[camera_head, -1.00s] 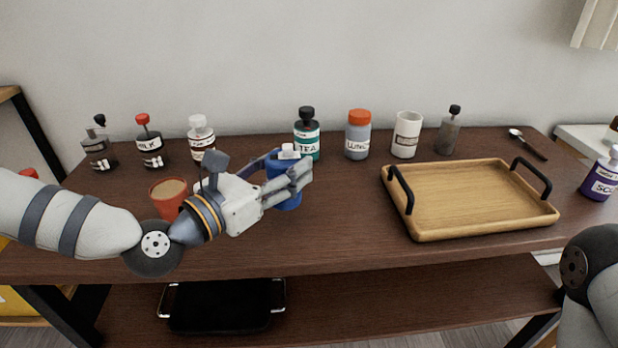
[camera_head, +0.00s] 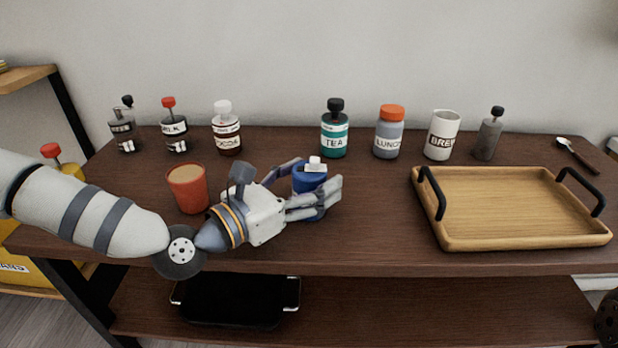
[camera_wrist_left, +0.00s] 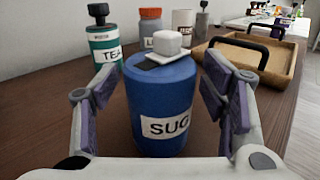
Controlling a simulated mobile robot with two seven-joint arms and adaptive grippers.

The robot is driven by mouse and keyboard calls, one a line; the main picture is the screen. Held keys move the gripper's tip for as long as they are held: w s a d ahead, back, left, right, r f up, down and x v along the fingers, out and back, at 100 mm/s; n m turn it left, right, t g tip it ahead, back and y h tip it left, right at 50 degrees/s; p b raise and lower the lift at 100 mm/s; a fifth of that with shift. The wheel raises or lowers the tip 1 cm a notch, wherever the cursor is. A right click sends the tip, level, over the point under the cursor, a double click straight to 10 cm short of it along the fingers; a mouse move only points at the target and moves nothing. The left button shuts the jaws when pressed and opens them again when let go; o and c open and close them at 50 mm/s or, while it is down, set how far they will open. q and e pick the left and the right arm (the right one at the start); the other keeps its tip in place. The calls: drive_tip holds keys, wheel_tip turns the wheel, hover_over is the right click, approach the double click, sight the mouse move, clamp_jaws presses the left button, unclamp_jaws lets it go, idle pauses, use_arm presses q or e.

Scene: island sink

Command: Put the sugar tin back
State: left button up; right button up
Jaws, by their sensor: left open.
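The sugar tin (camera_head: 309,180) is a blue canister with a white knob on its lid. It stands upright on the dark wooden table top. In the left wrist view the sugar tin (camera_wrist_left: 162,100) shows a white label reading "SUG". My left gripper (camera_head: 315,192) is open, with its fingers on both sides of the tin. In the left wrist view the left gripper's fingers (camera_wrist_left: 165,105) show gaps to the tin on either side. The fingers hide part of the tin in the head view. My right gripper is not in view.
A terracotta cup (camera_head: 187,190) stands left of my gripper. Along the back are the TEA bottle (camera_head: 335,135), the LUNCH jar (camera_head: 388,138), a white mug (camera_head: 442,135) and several other bottles. A wooden tray (camera_head: 515,205) lies at the right. Table between tin and tray is clear.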

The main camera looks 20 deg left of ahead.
use_arm(q)
drive_tip(key=shift+r, duration=0.2)
drive_tip(key=shift+s+a, duration=0.2)
drive_tip(key=shift+s, duration=0.05)
drive_tip(key=v, duration=1.1)
drive_tip(key=shift+s+p, duration=0.25)
drive_tip(key=shift+p, duration=0.1)
